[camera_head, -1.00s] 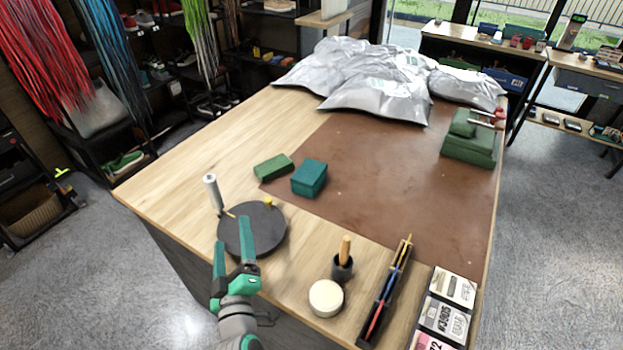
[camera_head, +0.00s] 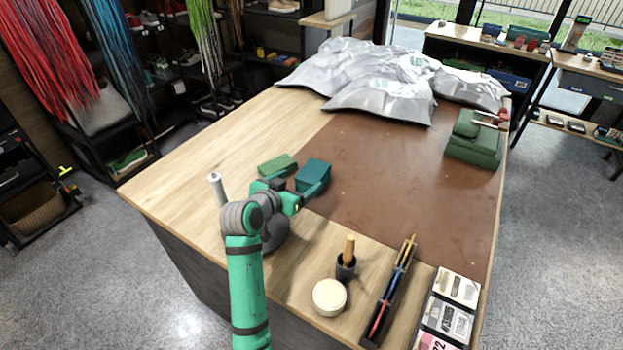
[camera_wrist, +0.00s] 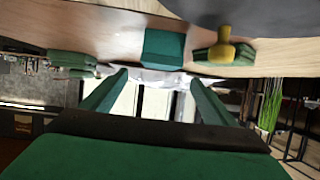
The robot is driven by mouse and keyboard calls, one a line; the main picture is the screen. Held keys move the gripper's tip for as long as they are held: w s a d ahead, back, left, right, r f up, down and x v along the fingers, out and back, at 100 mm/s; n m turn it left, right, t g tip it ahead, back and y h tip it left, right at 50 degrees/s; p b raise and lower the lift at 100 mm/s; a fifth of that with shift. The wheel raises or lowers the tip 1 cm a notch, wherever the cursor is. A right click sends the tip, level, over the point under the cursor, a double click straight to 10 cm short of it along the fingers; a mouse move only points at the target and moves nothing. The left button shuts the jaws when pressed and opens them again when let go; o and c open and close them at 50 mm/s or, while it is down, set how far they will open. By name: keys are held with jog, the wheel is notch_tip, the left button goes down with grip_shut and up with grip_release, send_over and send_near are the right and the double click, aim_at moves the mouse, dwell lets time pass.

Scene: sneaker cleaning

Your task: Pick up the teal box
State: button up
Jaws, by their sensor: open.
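The teal box (camera_head: 314,172) sits on the table at the left edge of the brown mat; my gripper partly covers its near side in the head view. My gripper (camera_head: 290,188) is open, in front of the box. In the wrist view, the two fingers of my gripper (camera_wrist: 160,76) are spread with nothing between them. The teal box (camera_wrist: 164,48) shows beyond the fingertips, apart from them and roughly centred between them sideways. A lower green box (camera_head: 278,165) lies just left of the teal box.
A cup with a brush (camera_head: 346,264), a round white tin (camera_head: 328,296) and a pen tray (camera_head: 388,305) stand nearer. The mat (camera_head: 380,190) is mostly clear.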

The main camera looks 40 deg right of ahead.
aim_at(311, 174)
jog(key=x, duration=0.9)
jog(key=shift+f, duration=0.15)
jog(key=shift+c, duration=0.2)
jog(key=c, duration=1.2)
jog(key=shift+c, duration=0.2)
